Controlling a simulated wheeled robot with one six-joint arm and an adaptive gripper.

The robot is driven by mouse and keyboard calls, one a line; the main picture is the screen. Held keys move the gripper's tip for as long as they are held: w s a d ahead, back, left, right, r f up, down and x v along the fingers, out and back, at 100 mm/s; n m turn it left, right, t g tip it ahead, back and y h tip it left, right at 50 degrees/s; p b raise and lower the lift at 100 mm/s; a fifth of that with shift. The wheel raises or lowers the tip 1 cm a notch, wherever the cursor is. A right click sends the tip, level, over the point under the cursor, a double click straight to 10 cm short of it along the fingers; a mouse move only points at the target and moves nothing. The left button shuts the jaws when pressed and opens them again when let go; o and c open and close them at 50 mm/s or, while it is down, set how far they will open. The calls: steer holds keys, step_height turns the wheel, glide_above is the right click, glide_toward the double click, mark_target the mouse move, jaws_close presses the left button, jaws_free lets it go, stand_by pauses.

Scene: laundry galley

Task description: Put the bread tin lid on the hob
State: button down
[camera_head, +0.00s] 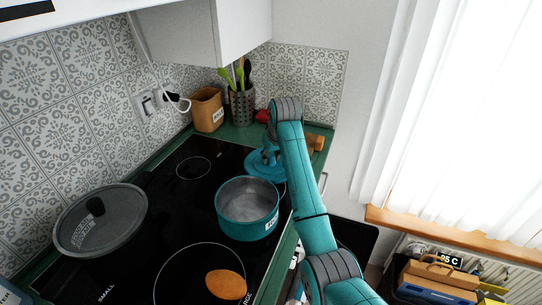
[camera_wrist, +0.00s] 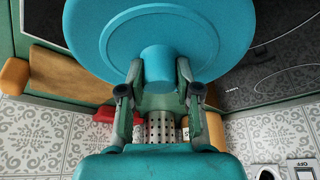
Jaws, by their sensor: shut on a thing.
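The bread tin lid is a round teal disc (camera_wrist: 205,38) with a short cylindrical knob (camera_wrist: 157,63). My gripper (camera_wrist: 158,76) is shut on the knob, one finger on each side. In the head view the lid (camera_head: 258,167) is just behind the teal pot, at the back right edge of the hob, partly hidden by my arm. The hob (camera_head: 172,215) is a black glass surface with ringed zones. It also shows at the right of the wrist view (camera_wrist: 290,68). I cannot tell whether the lid touches the surface below.
A teal pot (camera_head: 247,228) and a grey lidded pan (camera_head: 110,245) stand on the hob. An orange-brown oval thing (camera_head: 226,284) lies on its front zone. A wooden container (camera_head: 208,110) and a utensil holder (camera_head: 242,105) stand behind. The hob's back left zone (camera_head: 193,168) is clear.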

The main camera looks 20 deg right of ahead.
steer(key=shift+f, duration=0.5)
steer(key=c, duration=0.7)
jaws_free()
steer(key=shift+r, duration=0.1)
